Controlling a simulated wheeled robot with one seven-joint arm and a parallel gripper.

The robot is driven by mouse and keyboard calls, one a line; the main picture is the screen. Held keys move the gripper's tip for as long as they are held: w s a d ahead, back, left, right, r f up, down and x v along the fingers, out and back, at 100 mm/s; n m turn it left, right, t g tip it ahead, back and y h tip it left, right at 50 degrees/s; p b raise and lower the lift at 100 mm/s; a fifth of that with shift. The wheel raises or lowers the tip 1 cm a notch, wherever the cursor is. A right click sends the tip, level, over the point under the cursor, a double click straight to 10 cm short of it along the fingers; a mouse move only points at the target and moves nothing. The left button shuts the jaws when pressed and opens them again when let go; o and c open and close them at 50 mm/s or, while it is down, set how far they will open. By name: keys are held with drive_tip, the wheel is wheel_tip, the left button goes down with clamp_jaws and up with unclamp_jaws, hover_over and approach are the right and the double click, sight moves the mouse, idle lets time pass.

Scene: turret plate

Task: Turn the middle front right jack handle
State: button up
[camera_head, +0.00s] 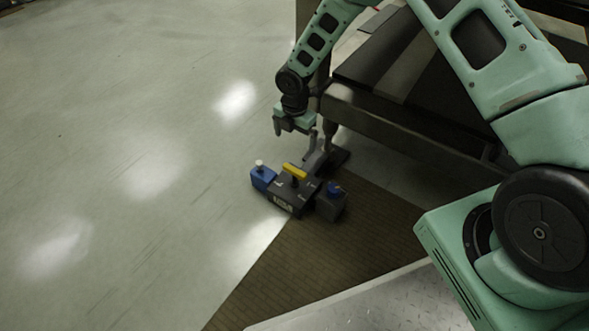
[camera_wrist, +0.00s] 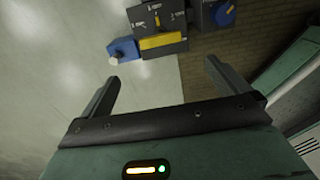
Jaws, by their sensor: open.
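A dark grey jack box (camera_head: 283,194) sits low at the foot of the dark structure, with a yellow bar handle (camera_head: 295,171) on its top. In the wrist view the yellow handle (camera_wrist: 162,41) lies across the box (camera_wrist: 143,17), which has white markings. A blue block with a white knob (camera_head: 262,176) adjoins it on the left, and a blue knob (camera_head: 334,188) is on a dark block to the right. My gripper (camera_head: 295,133) is open and empty, above and behind the handle. Its fingers (camera_wrist: 160,72) stand apart from the handle, with nothing between them.
The dark structure's beam (camera_head: 400,128) runs close to the right of my gripper. A brown ribbed mat (camera_head: 300,255) lies in front of the box, and a metal plate (camera_head: 370,310) is nearer. The pale floor (camera_head: 130,130) on the left is clear.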

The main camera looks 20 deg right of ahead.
sight(295, 170)
wheel_tip(295, 170, down, 14)
drive_tip(key=b, duration=0.6)
drive_tip(key=shift+f, duration=0.25)
drive_tip(key=shift+c, duration=0.3)
drive_tip(key=c, duration=0.8)
